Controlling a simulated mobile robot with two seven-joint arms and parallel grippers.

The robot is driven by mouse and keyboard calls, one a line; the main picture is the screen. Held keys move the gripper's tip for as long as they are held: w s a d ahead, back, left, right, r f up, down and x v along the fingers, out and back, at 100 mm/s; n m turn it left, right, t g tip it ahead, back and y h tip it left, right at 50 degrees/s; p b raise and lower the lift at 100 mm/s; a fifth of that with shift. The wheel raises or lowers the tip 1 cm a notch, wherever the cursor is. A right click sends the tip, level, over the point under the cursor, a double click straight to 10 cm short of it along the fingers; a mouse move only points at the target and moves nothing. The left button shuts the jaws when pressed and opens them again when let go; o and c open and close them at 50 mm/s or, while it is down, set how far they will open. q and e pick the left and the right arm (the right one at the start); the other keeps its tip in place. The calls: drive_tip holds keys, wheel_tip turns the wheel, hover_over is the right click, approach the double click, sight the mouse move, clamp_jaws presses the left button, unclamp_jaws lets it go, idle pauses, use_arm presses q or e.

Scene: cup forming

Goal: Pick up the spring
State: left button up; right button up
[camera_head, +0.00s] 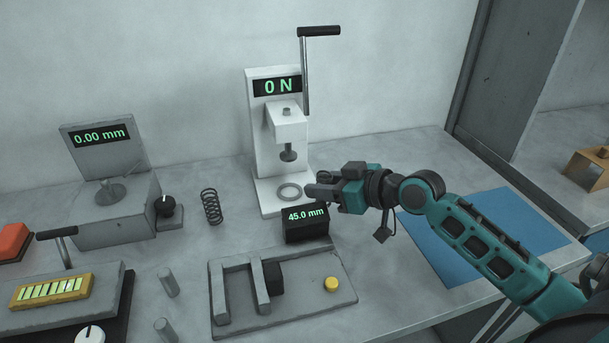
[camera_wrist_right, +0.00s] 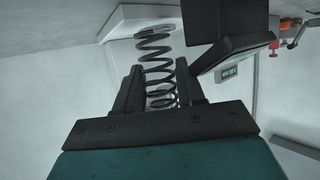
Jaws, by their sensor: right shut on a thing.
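In the wrist view, a dark coil spring (camera_wrist_right: 157,68) lies between the two black fingers of my right gripper (camera_wrist_right: 160,90), which is shut on it. Its far coils reach past the fingertips. My left gripper is not in view.
A white press (camera_head: 262,150) reading 0 N stands behind the gripper. A black 45.0 mm display box (camera_head: 306,224) sits just below it. A grey fixture plate (camera_head: 310,310) lies in front. A grey 0.00 mm gauge (camera_head: 110,212) stands left. A blue mat (camera_head: 440,255) lies right.

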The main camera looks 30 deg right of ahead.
drive_tip(key=shift+s+d, duration=0.6)
drive_tip(key=shift+s, duration=0.8)
drive_tip(key=shift+s+d, duration=0.65)
drive_tip(key=shift+s, duration=0.8)
drive_tip(key=shift+s+d, duration=0.6)
drive_tip(key=shift+s, duration=0.8)
drive_tip(key=shift+s, duration=0.15)
